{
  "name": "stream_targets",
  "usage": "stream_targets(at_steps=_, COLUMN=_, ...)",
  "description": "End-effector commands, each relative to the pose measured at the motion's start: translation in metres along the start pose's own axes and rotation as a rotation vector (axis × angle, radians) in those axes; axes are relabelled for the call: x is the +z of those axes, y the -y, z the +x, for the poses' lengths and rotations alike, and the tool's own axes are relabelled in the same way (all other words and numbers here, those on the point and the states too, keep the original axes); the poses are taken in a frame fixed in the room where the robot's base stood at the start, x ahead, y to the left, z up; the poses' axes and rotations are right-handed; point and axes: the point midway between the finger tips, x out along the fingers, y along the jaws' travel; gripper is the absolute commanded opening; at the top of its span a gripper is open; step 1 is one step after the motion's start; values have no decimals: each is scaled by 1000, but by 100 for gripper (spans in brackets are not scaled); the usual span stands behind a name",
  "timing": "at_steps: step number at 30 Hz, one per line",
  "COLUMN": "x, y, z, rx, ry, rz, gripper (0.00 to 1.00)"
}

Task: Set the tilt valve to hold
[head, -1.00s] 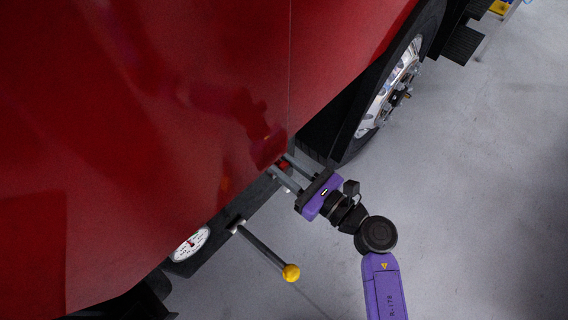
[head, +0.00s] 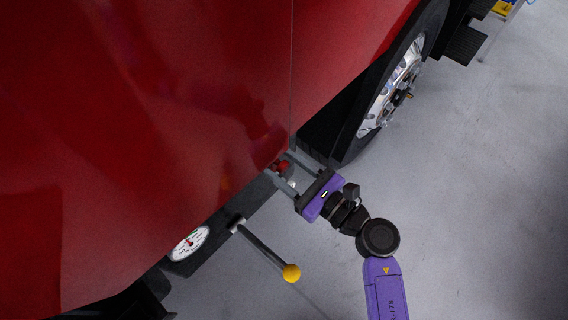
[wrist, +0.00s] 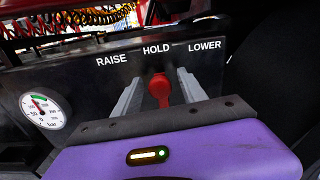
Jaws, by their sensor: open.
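The tilt valve is a red knob with a lever (wrist: 160,88) on a dark panel (wrist: 85,85) in the wrist view. It points up at the HOLD label, between RAISE on the left and LOWER on the right. In the head view the red valve (head: 282,166) shows just under the red cab's lower edge. My gripper (wrist: 162,92) is open, with one grey finger on each side of the red knob. Gaps show between the knob and both fingers. In the head view my gripper (head: 287,170) reaches in to the panel from the lower right.
A round pressure gauge (head: 189,243) sits on the panel to the left. A lever with a yellow knob (head: 291,272) sticks out between gauge and gripper. The red cab (head: 150,120) overhangs the panel. A wheel (head: 392,88) stands at upper right. The grey floor is clear at right.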

Motion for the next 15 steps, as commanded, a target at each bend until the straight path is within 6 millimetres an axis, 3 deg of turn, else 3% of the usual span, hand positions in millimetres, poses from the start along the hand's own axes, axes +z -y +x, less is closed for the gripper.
stream_targets(at_steps=15, x=-2, y=0, z=-70, rx=-2, ry=-1, rz=1, gripper=49)
